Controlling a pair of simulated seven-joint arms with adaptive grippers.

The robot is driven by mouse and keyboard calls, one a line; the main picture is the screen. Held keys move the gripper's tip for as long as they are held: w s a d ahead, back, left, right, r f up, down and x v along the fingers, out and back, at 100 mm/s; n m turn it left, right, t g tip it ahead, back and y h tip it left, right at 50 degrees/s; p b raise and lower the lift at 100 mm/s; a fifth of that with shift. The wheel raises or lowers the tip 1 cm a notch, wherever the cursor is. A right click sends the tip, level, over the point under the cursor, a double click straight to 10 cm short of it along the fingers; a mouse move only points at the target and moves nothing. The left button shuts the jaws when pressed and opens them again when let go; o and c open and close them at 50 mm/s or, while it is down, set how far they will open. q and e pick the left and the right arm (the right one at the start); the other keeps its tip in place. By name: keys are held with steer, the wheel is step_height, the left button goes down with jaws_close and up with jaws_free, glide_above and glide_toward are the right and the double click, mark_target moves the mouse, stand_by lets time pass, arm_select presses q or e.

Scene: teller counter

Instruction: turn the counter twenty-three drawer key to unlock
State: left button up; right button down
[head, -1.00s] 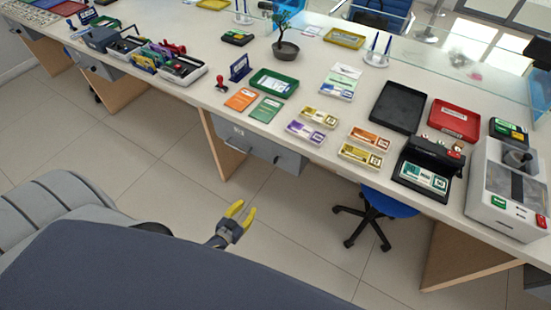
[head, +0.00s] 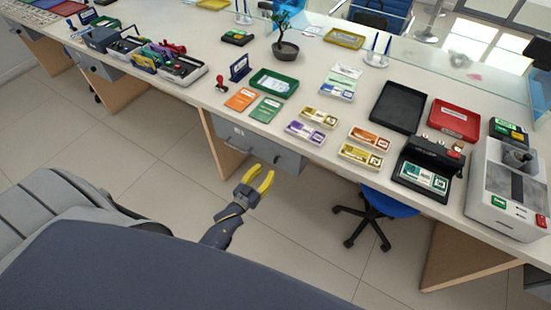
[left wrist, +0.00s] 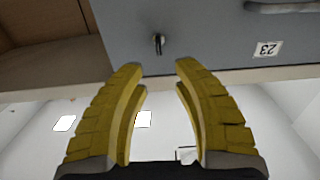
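The counter twenty-three drawer (head: 258,142) is a grey drawer under the counter in the head view. In the left wrist view the grey drawer front (left wrist: 205,40) carries a white label (left wrist: 267,49) reading 23, upside down. A small metal key (left wrist: 158,44) sticks out of its lock. My left gripper (head: 262,179), with yellow fingers, is open just in front of and below the drawer in the head view. In the left wrist view its fingertips (left wrist: 160,66) stand apart on either side below the key, with nothing between them. My right gripper is not in view.
A handle (left wrist: 285,6) is on the drawer front beside the label. A wooden panel (head: 222,148) stands at the drawer's left. A blue swivel chair (head: 385,203) stands under the counter to the right. Floor in front is clear.

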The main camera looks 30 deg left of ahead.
mark_target(274, 161)
arm_select(q)
steer(key=w, duration=0.8)
steer(key=shift+d, duration=0.4)
steer(key=shift+c, duration=0.3)
jaws_close()
